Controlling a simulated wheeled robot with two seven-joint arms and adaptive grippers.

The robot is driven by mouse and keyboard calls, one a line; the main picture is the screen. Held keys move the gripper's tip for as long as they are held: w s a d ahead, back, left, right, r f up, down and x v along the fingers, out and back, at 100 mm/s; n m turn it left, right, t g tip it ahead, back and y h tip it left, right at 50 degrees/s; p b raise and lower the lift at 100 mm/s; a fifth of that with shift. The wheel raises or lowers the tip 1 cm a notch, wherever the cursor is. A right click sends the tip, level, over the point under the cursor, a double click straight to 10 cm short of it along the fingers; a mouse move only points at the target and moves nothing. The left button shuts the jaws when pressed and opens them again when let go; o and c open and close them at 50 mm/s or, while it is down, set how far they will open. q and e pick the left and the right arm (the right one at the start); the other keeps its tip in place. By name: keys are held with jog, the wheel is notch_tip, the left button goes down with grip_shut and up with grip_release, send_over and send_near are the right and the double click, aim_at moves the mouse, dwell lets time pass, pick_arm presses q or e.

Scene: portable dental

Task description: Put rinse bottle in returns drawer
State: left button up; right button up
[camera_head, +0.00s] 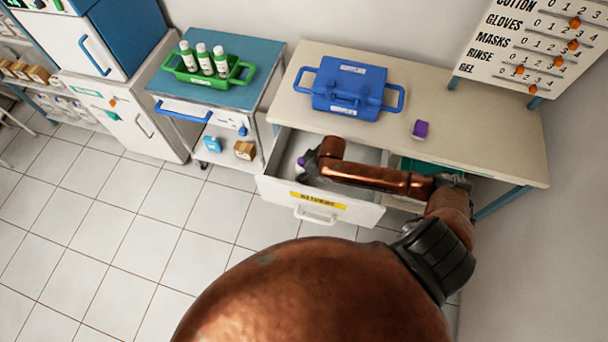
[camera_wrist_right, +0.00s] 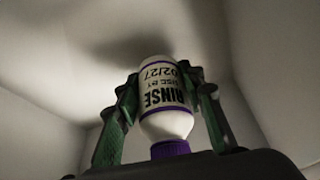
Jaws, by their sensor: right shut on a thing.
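The rinse bottle (camera_wrist_right: 164,98) is white with a purple cap and a label reading RINSE and 02/27. In the wrist view it sits between the green fingers of my right gripper (camera_wrist_right: 166,88), which is shut on it, with the cap toward the palm. In the head view a bit of purple cap (camera_head: 301,161) shows beside my right gripper (camera_head: 306,166), which is down in the open returns drawer (camera_head: 345,210). The white drawer has a yellow RETURNS label. Whether the bottle touches the drawer floor cannot be told. My left gripper is not in view.
A teal-topped cart (camera_head: 262,62) with a green tray (camera_head: 190,77) of bottles stands to the left. The tiled floor (camera_head: 150,240) in front is clear.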

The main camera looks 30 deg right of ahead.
notch_tip(320, 180, down, 2)
jog(key=shift+f, duration=0.2)
jog(key=shift+r, duration=0.1)
jog(key=o, duration=1.3)
jog(key=p+v, duration=0.3)
jog(key=v, duration=0.9)
